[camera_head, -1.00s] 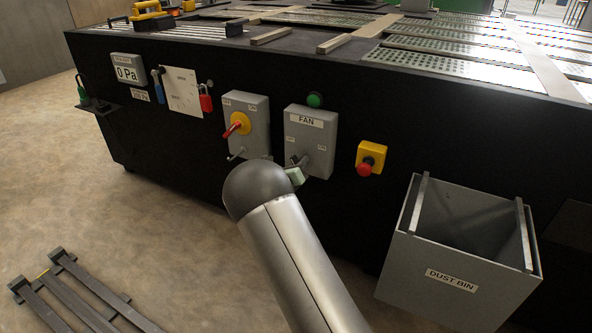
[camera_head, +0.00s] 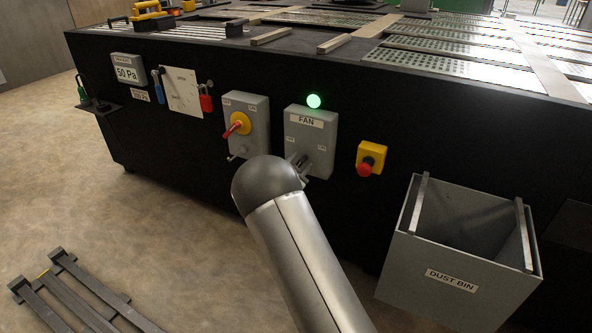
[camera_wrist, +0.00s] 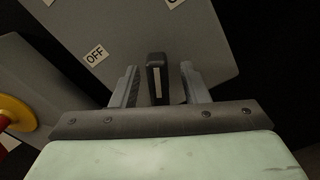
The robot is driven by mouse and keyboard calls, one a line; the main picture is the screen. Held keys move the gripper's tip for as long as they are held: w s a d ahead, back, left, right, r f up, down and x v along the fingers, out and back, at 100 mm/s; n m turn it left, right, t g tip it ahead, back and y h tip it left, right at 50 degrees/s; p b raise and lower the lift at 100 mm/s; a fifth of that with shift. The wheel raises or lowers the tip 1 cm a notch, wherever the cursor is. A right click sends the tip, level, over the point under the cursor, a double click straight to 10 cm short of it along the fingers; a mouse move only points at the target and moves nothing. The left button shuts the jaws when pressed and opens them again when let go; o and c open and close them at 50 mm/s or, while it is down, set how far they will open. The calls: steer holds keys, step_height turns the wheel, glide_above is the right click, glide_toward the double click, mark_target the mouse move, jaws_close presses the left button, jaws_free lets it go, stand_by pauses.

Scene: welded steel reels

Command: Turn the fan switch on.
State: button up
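The grey FAN switch box (camera_head: 310,143) is on the black front panel of the table. A green lamp (camera_head: 313,101) above it is lit. In the wrist view, the switch's black lever (camera_wrist: 157,80) with a pale stripe stands between my gripper's fingers (camera_wrist: 160,68). A narrow gap shows on each side of the lever, so my gripper is open around it with no visible grip. The OFF label (camera_wrist: 95,54) is to the left of the lever; another label at the upper right is cut off. In the head view my arm partly hides the lever and gripper.
A switch box with a red and yellow handle (camera_head: 238,124) is to the left. A yellow box with a red button (camera_head: 370,158) is to the right. A grey dust bin (camera_head: 460,262) juts out at lower right. A gauge (camera_head: 128,69) reads 50 Pa.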

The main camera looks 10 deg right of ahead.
steer(key=o, duration=1.2)
steer(key=shift+c, duration=0.2)
steer(key=v, duration=0.7)
